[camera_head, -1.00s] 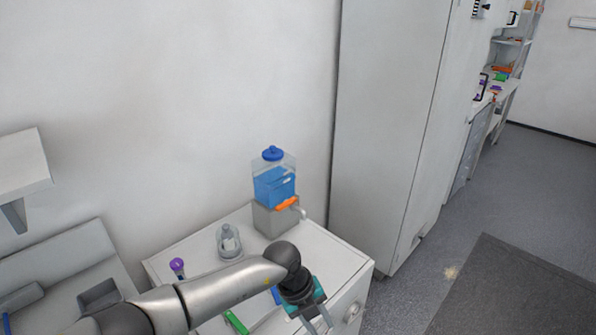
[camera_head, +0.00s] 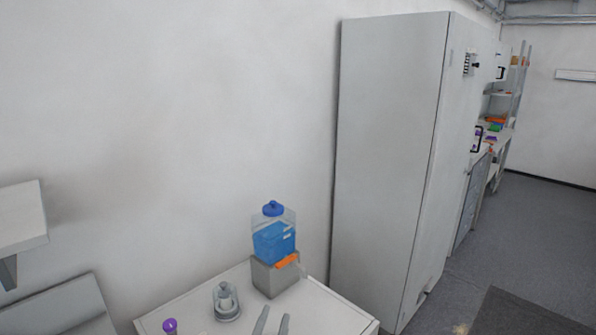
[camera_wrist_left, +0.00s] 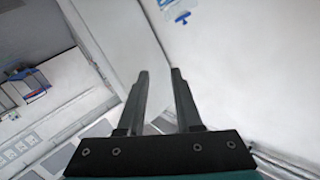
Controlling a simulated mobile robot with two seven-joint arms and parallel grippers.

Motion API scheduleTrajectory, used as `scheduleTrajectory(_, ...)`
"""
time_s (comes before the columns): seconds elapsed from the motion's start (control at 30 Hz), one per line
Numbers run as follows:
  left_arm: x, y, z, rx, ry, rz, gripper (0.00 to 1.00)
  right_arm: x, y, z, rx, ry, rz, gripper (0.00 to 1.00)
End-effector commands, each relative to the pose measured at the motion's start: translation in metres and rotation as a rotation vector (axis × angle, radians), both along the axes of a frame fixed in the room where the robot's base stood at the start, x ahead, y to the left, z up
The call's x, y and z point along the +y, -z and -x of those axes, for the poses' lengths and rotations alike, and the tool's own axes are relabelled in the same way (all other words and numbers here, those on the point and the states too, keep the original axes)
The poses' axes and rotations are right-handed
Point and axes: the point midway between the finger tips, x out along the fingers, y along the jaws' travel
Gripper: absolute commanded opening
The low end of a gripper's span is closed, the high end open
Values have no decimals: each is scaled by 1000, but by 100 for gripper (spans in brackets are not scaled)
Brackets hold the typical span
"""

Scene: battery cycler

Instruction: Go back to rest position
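My left gripper (camera_head: 271,322) shows only its two grey fingertips at the bottom edge of the head view, in front of the white bench top. In the left wrist view the left gripper's fingers (camera_wrist_left: 158,80) stand apart with nothing between them. The left arm itself is below the head view. My right gripper is in neither view.
A blue-lidded water dispenser (camera_head: 274,245) stands on the white bench (camera_head: 325,305), with a small glass vessel (camera_head: 226,301) and a purple-capped item (camera_head: 170,326) nearby. A tall white cabinet (camera_head: 390,160) stands right of the bench. Grey floor (camera_head: 520,235) is open at the right.

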Motion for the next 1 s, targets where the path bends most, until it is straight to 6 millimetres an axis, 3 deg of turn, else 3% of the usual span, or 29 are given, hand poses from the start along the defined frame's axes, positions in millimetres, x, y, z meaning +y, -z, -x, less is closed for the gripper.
scheduleTrajectory(0.03,23,18,15,102,-71,26,34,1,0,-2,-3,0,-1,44)
scheduleTrajectory(0.1,51,43,37,248,-152,52,34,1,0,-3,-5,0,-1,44)
scheduleTrajectory(0.23,87,82,91,514,-249,84,34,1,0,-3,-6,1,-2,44)
scheduleTrajectory(0.43,109,111,163,808,-281,105,34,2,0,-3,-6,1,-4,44)
scheduleTrajectory(0.73,119,121,252,1118,-239,113,34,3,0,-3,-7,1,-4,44)
scheduleTrajectory(1.0,116,203,240,1138,-240,105,34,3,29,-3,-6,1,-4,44)
